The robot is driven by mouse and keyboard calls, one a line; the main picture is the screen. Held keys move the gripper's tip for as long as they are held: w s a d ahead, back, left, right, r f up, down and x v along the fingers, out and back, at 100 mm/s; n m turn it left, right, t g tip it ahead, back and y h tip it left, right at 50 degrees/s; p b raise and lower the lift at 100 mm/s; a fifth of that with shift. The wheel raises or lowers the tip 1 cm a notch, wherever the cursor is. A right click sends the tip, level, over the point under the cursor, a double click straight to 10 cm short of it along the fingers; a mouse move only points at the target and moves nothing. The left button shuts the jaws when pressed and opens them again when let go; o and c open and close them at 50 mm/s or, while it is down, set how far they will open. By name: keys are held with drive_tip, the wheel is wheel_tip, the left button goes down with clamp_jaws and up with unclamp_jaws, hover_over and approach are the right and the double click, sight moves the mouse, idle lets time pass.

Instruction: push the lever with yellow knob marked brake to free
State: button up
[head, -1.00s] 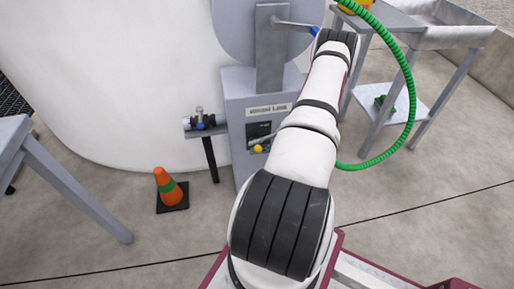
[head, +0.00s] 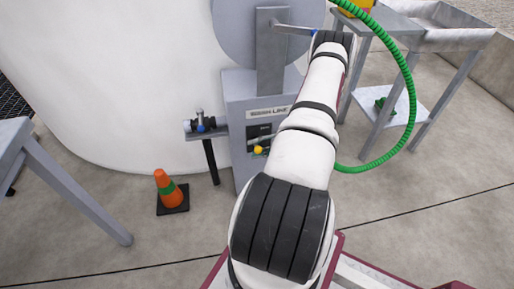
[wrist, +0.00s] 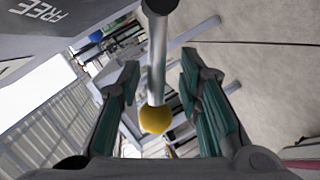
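The lever's yellow knob (head: 258,149) shows in the head view at the front of the grey cabinet (head: 237,107), left of my arm. In the wrist view the yellow knob (wrist: 156,120) hangs at the end of a metal rod (wrist: 157,62) from a dark pivot at the top. My gripper (wrist: 160,75) is open, with one green-padded finger on each side of the rod and knob. Gaps show on both sides, so neither finger visibly touches it. The word FREE (wrist: 38,12) shows on a grey panel at top left. My arm hides the gripper in the head view.
An orange cone (head: 169,190) stands on the floor at left. A small valve fitting (head: 203,124) sits left of the cabinet. A green hose (head: 409,90) loops right of my arm, near a grey table (head: 440,42). Another table (head: 70,185) stands at far left.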

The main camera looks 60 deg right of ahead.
drive_tip(key=v, duration=1.2)
